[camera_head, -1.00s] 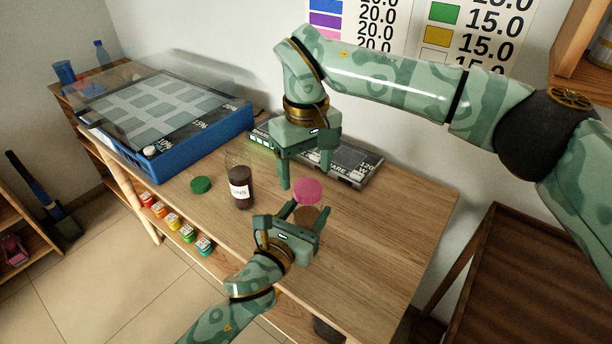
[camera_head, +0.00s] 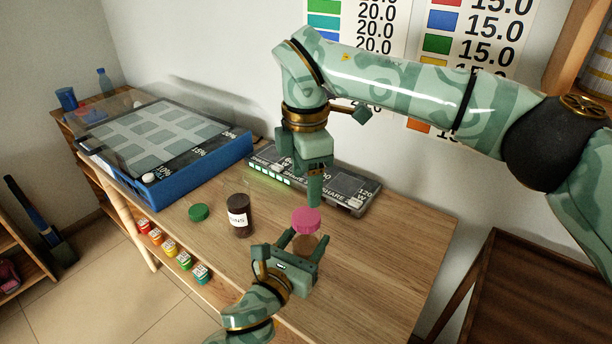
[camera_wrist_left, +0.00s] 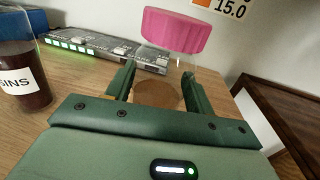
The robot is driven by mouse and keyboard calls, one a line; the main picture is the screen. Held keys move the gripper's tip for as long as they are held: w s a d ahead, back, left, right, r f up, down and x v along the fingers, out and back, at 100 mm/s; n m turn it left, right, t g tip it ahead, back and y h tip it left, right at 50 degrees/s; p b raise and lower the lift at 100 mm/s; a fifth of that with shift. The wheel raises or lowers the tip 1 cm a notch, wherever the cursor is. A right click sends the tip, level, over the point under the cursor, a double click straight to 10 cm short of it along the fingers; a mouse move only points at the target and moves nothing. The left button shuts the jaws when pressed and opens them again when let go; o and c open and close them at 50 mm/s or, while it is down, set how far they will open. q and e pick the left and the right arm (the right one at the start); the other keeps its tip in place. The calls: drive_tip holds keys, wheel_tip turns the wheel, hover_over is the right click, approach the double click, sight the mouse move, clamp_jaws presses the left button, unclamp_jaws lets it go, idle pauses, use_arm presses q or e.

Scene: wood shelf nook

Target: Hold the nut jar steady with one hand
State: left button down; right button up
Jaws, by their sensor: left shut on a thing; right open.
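The nut jar, a clear jar with brown contents (camera_head: 303,243) and a pink lid (camera_head: 306,220), stands upright near the table's front edge. My left gripper (camera_head: 303,241) is shut on the jar's body from the front, one finger on each side. In the left wrist view the pink lid (camera_wrist_left: 176,30) sits above the fingers, and the brown contents (camera_wrist_left: 158,94) show between them. My right gripper (camera_head: 314,197) is open, pointing down just above the lid. Its fingers line up in the head view, so their gap is hidden.
A dark jar labelled as raisins (camera_head: 239,218) stands left of the nut jar, with a green lid (camera_head: 199,212) lying beside it. A grey device (camera_head: 352,190) and a blue case (camera_head: 190,165) are behind. The table's right part is clear.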

sight(306, 216)
drive_tip(key=n, duration=0.6)
drive_tip(key=shift+s+r, duration=0.1)
drive_tip(key=shift+r, duration=0.05)
drive_tip(key=n, duration=0.6)
drive_tip(key=shift+s+n, duration=0.1)
drive_tip(key=shift+n, duration=0.2)
drive_tip(key=n, duration=0.6)
drive_tip(key=shift+s, duration=0.1)
drive_tip(key=n, duration=0.6)
drive_tip(key=shift+f, duration=3.95)
drive_tip(key=shift+c, duration=0.4)
